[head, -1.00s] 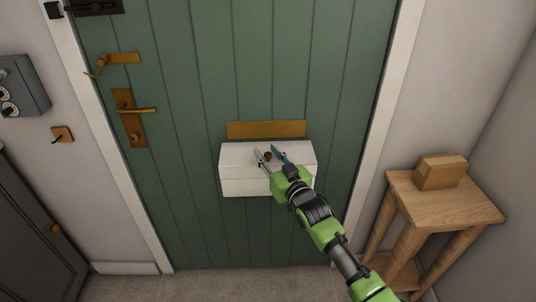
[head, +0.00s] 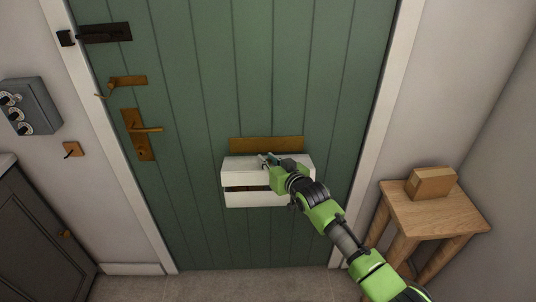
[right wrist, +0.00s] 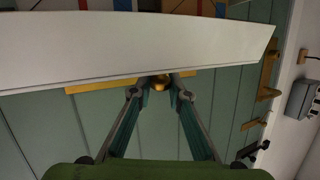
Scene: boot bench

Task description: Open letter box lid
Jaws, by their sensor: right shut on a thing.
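The white letter box (head: 265,199) is mounted on the green door below a brass plate. Its white lid (head: 238,173) is partly raised, with a dark gap between the lid and the box front. My right gripper (head: 269,160) is at the lid, shut on its small brass knob. In the right wrist view the knob (right wrist: 160,82) sits between the fingertips, just below the white lid (right wrist: 130,48). The knob is hidden by the gripper in the head view. My left gripper is in neither view.
The green door (head: 190,90) has a brass handle (head: 143,130) and a dark bolt (head: 105,33) at the left. A wooden stool (head: 432,212) with a cardboard box (head: 431,183) stands at the right. A dark cabinet (head: 35,235) is at the lower left.

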